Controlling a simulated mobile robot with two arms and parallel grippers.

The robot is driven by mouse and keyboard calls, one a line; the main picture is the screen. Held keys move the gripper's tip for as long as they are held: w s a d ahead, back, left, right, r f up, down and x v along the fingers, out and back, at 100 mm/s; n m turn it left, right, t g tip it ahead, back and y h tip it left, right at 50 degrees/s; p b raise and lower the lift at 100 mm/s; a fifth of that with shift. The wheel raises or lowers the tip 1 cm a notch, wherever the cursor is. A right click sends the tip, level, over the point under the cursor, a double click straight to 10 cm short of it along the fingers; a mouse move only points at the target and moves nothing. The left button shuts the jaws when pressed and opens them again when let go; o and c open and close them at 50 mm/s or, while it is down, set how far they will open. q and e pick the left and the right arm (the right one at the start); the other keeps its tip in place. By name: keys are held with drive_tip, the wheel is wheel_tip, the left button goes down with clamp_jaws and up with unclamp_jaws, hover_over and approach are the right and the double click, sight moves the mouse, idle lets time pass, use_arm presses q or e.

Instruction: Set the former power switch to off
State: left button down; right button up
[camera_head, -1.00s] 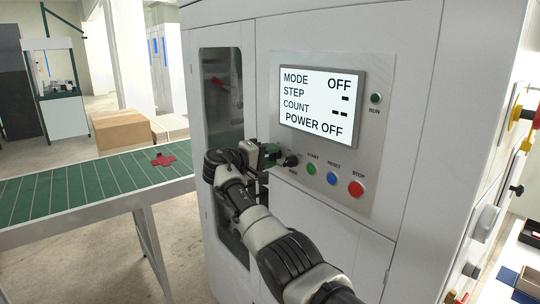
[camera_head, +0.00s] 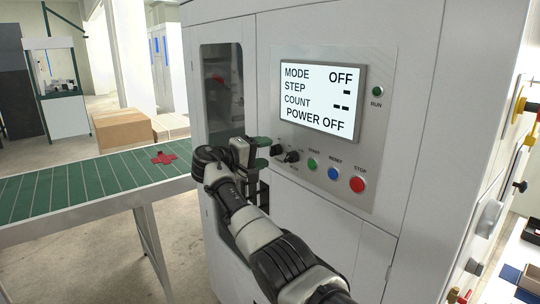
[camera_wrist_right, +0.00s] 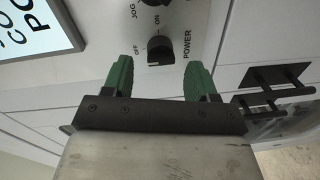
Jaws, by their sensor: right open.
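The black power switch knob (camera_wrist_right: 160,49) shows in the right wrist view, with OFF, ON and POWER labels around it. I cannot tell clearly which mark its pointer faces. In the head view the power switch (camera_head: 276,149) is the leftmost control on the former's panel. The display (camera_head: 322,102) reads MODE OFF and POWER OFF. My right gripper (camera_head: 258,153) is open and empty, just left of the switch. In the wrist view its green fingertips (camera_wrist_right: 158,64) stand apart on either side of the knob's line, short of it. My left gripper is not in view.
A second black knob (camera_head: 292,156), green start (camera_head: 312,164), blue reset (camera_head: 333,173) and red stop (camera_head: 357,184) buttons sit right of the switch. A green conveyor (camera_head: 90,183) with a red piece (camera_head: 163,158) lies at left. Cardboard boxes (camera_head: 122,129) stand behind.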

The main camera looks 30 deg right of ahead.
drive_tip(key=a+b, duration=0.2)
drive_tip(key=a, duration=0.6)
drive_tip(key=shift+s+r, duration=0.3)
